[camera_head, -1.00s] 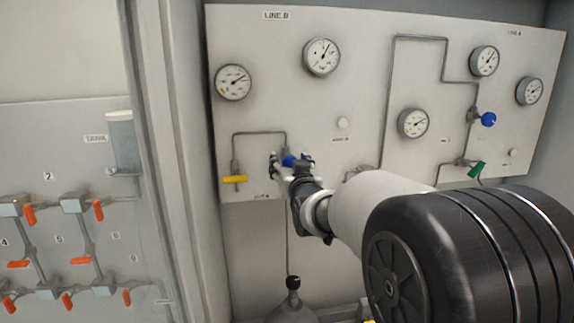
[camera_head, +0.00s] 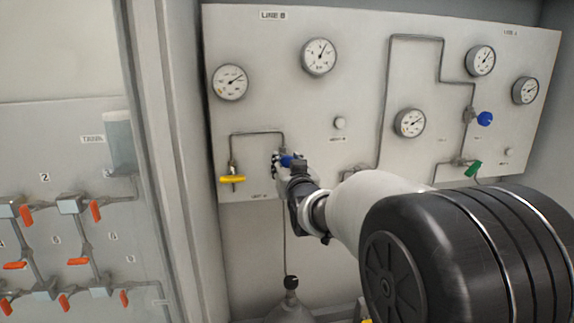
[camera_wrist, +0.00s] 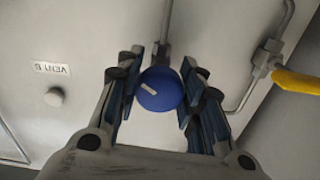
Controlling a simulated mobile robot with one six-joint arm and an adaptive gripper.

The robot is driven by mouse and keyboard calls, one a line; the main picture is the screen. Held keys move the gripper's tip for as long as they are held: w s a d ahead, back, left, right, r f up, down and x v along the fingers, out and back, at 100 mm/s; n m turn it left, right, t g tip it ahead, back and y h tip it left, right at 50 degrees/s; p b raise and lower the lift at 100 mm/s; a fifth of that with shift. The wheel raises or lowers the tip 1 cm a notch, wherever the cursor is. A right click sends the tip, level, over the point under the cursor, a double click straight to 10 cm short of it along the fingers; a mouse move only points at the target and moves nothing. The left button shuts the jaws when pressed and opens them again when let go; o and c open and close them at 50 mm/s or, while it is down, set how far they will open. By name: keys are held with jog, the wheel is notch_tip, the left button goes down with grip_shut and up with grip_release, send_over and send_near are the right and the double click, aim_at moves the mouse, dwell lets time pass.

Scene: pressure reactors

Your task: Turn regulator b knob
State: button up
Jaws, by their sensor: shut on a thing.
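The regulator b knob is a round blue knob (camera_head: 288,161) low on the LINE B side of the panel. In the wrist view the knob (camera_wrist: 160,92) sits between the finger pads, with a small pale mark on its face lying nearly across the picture, slightly tilted. My gripper (camera_head: 286,163) reaches the panel and is shut on the knob. In the wrist view the blue-padded fingers of my gripper (camera_wrist: 158,97) stand on both sides of it. The knob's rear and stem are partly hidden.
A yellow-handled valve (camera_head: 232,179) is just left of the knob; it also shows in the wrist view (camera_wrist: 297,84). A VENT B button (camera_head: 339,123) is to the right. Gauges, another blue knob (camera_head: 484,118) and a green-handled valve (camera_head: 473,168) are on the panel. A flask (camera_head: 290,305) stands below.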

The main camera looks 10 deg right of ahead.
jog(key=shift+f+n+b, duration=0.1)
jog(key=shift+n+b, duration=1.4)
jog(key=shift+b, duration=0.05)
jog(key=shift+n+b, duration=0.85)
jog(key=shift+n, duration=0.35)
jog(key=o, duration=1.1)
